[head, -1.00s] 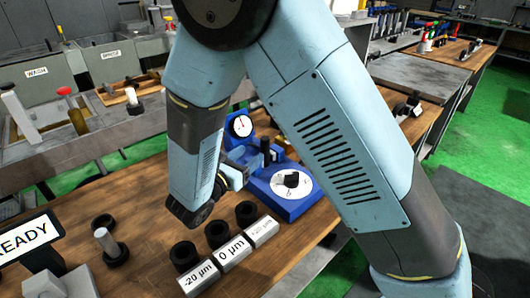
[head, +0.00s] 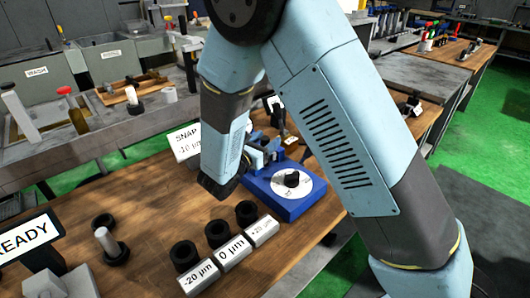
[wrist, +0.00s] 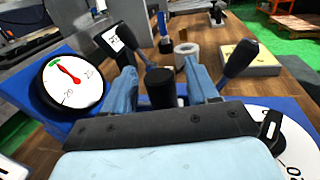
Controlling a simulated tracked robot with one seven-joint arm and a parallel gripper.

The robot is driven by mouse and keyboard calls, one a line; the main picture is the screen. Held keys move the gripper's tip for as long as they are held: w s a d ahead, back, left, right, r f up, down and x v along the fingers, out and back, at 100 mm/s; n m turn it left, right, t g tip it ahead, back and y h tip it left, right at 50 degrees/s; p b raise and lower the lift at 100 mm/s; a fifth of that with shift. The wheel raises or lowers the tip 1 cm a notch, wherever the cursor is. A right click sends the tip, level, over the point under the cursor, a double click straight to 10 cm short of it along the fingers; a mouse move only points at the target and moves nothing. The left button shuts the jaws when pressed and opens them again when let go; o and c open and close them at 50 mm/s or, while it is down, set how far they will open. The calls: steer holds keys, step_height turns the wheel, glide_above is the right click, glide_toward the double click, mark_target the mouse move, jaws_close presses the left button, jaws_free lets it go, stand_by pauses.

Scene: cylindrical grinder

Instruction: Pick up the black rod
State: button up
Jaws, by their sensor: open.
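A short black rod (wrist: 161,88) stands upright at the blue gauge stand (wrist: 52,118) in the wrist view. My gripper (wrist: 162,90) is open, with one light-blue finger on each side of the rod. Gaps show between the rod and the fingers, and its lower part is hidden by my gripper body. In the head view my gripper (head: 264,155) is over the back left of the blue stand (head: 297,207), and I cannot make out the rod clearly there.
A round dial (wrist: 72,84) stands close left of my gripper. A black-handled lever (wrist: 240,60) rises at right and another black handle (wrist: 128,45) at left. In the head view, several black rings stand behind labelled blocks (head: 232,253).

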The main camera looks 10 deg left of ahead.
jaws_close()
stand_by(0.5)
